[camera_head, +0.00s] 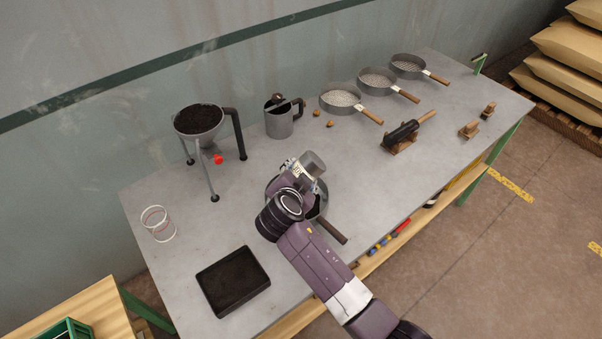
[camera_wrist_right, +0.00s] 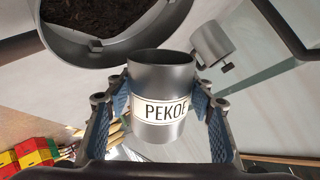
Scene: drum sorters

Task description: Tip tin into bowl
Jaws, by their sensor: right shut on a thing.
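My right gripper (camera_head: 303,175) is shut on a grey metal tin (camera_head: 313,162), held tilted above the middle of the table. In the right wrist view the tin (camera_wrist_right: 163,117) shows a white PEKOE label, between both fingers. A round grey vessel (camera_head: 325,201) with a dark handle is partly hidden beneath my right arm. At the left a grey bowl-shaped hopper (camera_head: 199,127) on legs holds dark leaf. A bowl with dark leaf (camera_wrist_right: 70,50) shows close beside the tin in the right wrist view; I cannot tell which vessel it is. My left gripper is out of view.
A grey jug (camera_head: 279,122) stands behind the tin. Several wooden-handled sieves (camera_head: 341,100) line the back. A black roller (camera_head: 401,134) rests on a wooden stand at right.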

